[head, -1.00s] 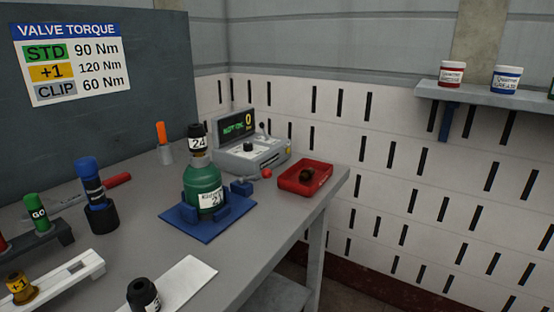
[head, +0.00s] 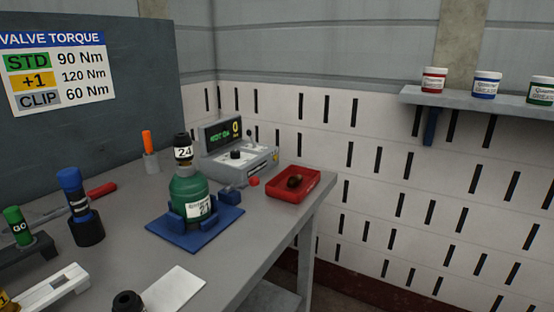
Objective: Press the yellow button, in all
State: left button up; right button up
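I see no clearly yellow button in the head view. A grey console (head: 240,155) with a lit green-and-yellow display (head: 221,132) stands at the back of the table, with a dark knob and a small lever on it. A small red ball-like part (head: 254,181) shows in front of it, beside a blue block. A green cylinder (head: 188,188) with a black top marked 24 stands upright in a blue cradle (head: 165,236). A yellow piece (head: 6,301) is cut off at the bottom left corner. Neither of my grippers is in view.
A red tray (head: 312,181) holding a dark round part sits near the table's right edge. A blue-topped tool (head: 74,195) stands upright in a black base, left. A green GO piece (head: 17,226) and a white card (head: 175,291) are nearer. Jars stand on a wall shelf (head: 480,101).

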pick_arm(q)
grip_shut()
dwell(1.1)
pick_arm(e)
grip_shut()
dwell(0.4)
